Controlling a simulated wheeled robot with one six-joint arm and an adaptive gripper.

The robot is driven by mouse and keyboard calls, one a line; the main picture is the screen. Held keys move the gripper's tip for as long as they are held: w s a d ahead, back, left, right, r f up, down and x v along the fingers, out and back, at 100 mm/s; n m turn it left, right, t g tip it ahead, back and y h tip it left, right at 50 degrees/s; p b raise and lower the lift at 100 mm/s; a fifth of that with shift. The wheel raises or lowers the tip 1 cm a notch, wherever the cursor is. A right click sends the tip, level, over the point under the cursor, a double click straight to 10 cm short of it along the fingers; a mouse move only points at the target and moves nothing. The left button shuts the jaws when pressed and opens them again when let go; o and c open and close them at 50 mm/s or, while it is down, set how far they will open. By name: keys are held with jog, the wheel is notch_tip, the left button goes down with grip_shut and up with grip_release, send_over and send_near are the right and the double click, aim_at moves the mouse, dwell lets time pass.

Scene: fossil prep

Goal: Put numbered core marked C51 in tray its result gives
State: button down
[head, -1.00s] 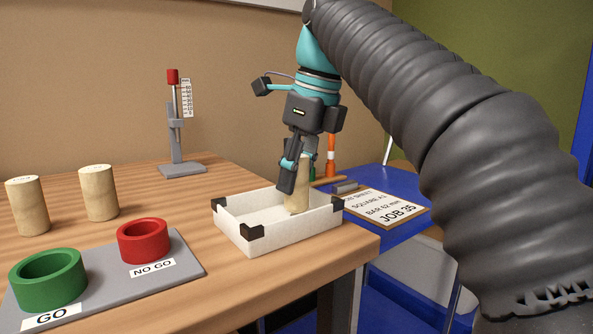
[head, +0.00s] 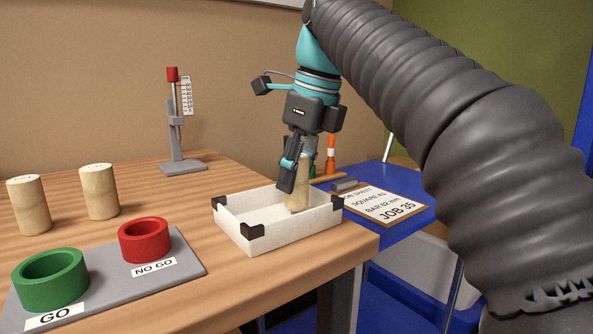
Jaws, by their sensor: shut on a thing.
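My gripper (head: 297,165) is shut on a pale, wood-coloured core (head: 298,194). The core stands nearly upright inside a white tray (head: 285,236) with black corners, toward its right side. Whether its base touches the tray floor is hard to tell. No marking on the held core can be read. Two similar cores stand at the left of the table, one at the far left (head: 29,205) and one beside it (head: 99,191). The marks on their tops are too small to read.
A grey board (head: 135,282) holds a green GO ring (head: 50,285) and a red NO GO ring (head: 145,243). A gauge stand with a red top (head: 174,130) stands behind. At the right, a job sheet (head: 385,203) lies on a blue surface. The table's edge is just right of the tray.

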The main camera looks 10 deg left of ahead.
jog(key=shift+f, duration=0.7)
dwell(0.4)
jog(key=c, duration=0.6)
grip_release()
jog(key=p+v, duration=0.2)
jog(key=p, duration=0.1)
jog(key=shift+a+r, duration=0.15)
jog(key=shift+r, duration=0.25)
jog(key=shift+a+v, duration=0.25)
jog(key=shift+v, duration=0.8)
jog(key=shift+a+v, duration=0.2)
jog(key=shift+v, duration=0.8)
jog(key=shift+w+r, duration=0.15)
